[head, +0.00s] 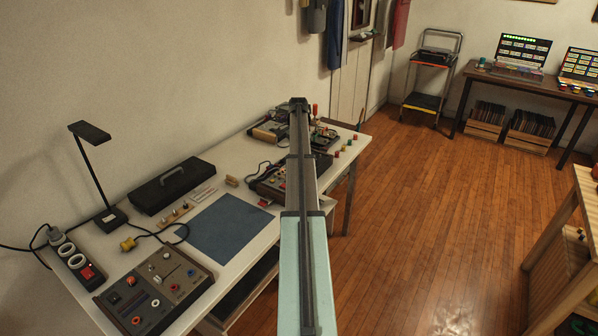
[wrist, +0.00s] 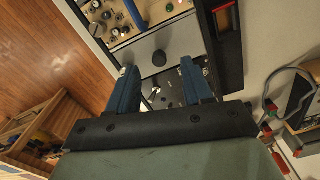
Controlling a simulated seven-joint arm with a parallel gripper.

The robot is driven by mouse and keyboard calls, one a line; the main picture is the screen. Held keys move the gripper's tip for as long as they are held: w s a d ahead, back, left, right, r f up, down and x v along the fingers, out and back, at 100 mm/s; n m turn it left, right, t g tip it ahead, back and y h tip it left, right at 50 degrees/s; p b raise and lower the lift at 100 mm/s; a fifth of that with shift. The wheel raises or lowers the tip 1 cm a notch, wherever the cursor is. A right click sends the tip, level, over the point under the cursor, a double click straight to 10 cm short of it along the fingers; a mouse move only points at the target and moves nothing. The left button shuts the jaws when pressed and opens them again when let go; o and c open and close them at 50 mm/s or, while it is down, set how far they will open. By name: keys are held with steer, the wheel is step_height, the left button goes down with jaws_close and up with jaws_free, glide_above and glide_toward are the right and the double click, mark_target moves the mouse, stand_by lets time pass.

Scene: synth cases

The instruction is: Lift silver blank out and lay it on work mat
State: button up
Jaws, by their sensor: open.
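The work mat (head: 222,228) is a flat blue-grey sheet on the white table in the head view, and it is bare. In the wrist view, a plain silver-grey panel (wrist: 182,40) with a dark round knob (wrist: 160,57) lies in a case beyond my fingertips; it looks like the silver blank. My gripper (wrist: 160,74) is open, with its two blue fingers apart and nothing between them. The fingers appear short of the panel; the exact gap cannot be told. In the head view my arm covers part of the far table, and the blank cannot be made out there.
A wooden-faced panel with knobs (wrist: 125,18) adjoins the silver one. A dark case wall (wrist: 228,45) runs close by the right finger. On the table are a black toolbox (head: 173,186), a lamp (head: 92,133), a control box (head: 153,290) and a power strip (head: 76,262).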

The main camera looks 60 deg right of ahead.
step_height(320, 180, down, 4)
steer(key=shift+s+d+f, duration=0.1)
steer(key=shift+f, duration=0.05)
jaws_close()
stand_by(0.5)
